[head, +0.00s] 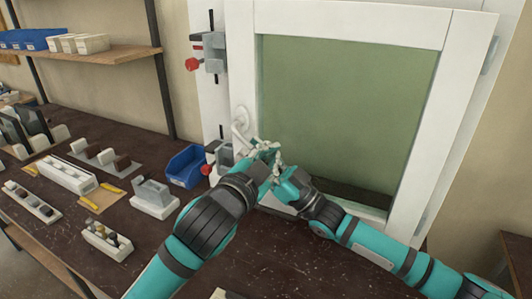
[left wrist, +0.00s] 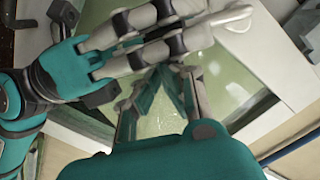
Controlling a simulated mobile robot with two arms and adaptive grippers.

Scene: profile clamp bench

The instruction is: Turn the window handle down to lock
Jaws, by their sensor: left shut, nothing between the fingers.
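The white window handle (head: 239,124) sits on the left side of the white window frame (head: 345,22). Its upper part shows in the head view; its lower part runs down toward my grippers and is partly hidden. A pale rounded part of the handle shows at the top of the left wrist view (left wrist: 235,14). My left gripper (head: 266,153) is shut and empty, just below and right of the handle. My right gripper (head: 276,164) crosses close beside it, its fingers over the left one's in the left wrist view (left wrist: 185,38). I cannot tell whether the right fingers touch the handle.
Clamps with red knobs (head: 208,54) are on the post left of the window. A blue bin (head: 187,166) and a grey-white fixture (head: 154,196) stand on the dark bench (head: 120,150) to the left. Both forearms fill the space before the window's lower part.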

